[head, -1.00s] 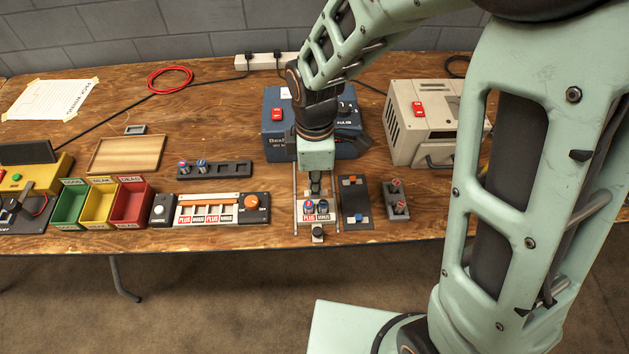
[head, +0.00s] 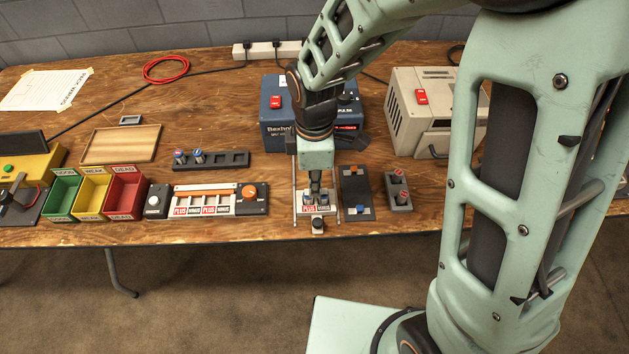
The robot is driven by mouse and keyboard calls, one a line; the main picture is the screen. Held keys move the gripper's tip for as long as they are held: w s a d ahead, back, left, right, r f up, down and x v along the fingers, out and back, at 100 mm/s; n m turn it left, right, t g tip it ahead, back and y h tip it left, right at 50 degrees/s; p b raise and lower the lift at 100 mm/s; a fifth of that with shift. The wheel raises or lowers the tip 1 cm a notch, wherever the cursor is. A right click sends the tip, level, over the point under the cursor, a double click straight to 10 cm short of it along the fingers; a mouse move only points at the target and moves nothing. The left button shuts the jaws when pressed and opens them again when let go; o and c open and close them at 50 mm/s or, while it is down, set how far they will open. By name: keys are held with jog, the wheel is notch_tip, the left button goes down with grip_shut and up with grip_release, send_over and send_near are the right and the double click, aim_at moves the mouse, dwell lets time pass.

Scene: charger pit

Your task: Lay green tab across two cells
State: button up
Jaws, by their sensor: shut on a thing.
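My gripper (head: 316,190) points straight down over a small holder (head: 317,209) with a PLUS and MINUS label on its front. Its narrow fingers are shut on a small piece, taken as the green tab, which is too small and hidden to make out. Two upright cells show in the holder on either side of the fingertips, a left cell (head: 308,197) and a right cell (head: 324,197). The fingertips are at about the height of the cell tops. I cannot tell whether the held piece touches them.
A dark plate (head: 356,205) with orange and blue tabs lies close on the right, beside a grey block (head: 397,190) with cells. A blue charger (head: 277,127) stands behind my gripper. A labelled tray (head: 210,210) with an orange knob is on the left. Bare wood lies between.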

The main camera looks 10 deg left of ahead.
jog(key=shift+f, duration=0.35)
dwell(0.7)
jog(key=o, duration=0.8)
jog(key=shift+o, duration=0.2)
jog(key=shift+r+p, duration=2.75)
jog(key=shift+r, duration=0.8)
